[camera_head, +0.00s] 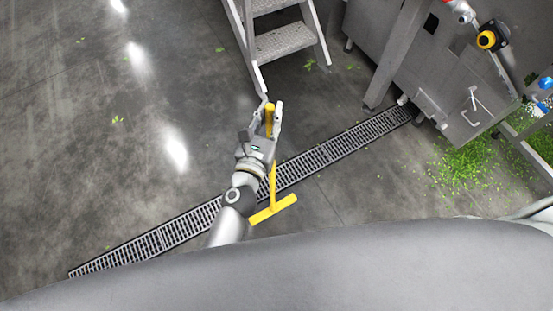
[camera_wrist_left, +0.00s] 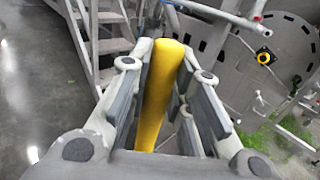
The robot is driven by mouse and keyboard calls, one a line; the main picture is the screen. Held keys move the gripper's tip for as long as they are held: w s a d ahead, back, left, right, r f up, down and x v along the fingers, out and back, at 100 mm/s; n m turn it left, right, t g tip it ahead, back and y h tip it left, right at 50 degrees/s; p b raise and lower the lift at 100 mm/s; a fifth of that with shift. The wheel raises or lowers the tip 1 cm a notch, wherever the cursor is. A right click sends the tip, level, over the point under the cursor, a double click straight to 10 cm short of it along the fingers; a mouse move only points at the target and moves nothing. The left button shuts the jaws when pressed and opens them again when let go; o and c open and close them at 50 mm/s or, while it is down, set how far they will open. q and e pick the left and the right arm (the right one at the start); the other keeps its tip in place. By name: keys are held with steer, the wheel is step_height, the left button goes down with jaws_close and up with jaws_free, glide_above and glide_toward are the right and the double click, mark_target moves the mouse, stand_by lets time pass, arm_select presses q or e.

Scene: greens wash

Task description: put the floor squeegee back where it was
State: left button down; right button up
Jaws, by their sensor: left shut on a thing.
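The floor squeegee (camera_head: 272,209) is yellow, with a straight handle and a wide crosswise head at its lower end. My left gripper (camera_head: 273,118) is shut on its handle. The handle top shows just between the fingers, and the head shows below the wrist, in front of the drain. Part of the handle is hidden behind my gripper. In the left wrist view the yellow handle (camera_wrist_left: 160,90) runs between the two fingers of my left gripper (camera_wrist_left: 165,85). I cannot tell whether the head touches the floor. My right gripper is not in view.
A slotted floor drain (camera_head: 195,222) runs diagonally across the grey floor. Metal steps (camera_head: 284,41) stand at the top. A steel machine (camera_head: 440,80) stands at the right, with shredded greens (camera_head: 470,170) on the floor beside it. The floor at the left is mostly clear.

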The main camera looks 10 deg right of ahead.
arm_select(q)
steer(key=shift+r, duration=0.1)
steer(key=c, duration=1.9)
jaws_free()
steer(key=c, duration=0.3)
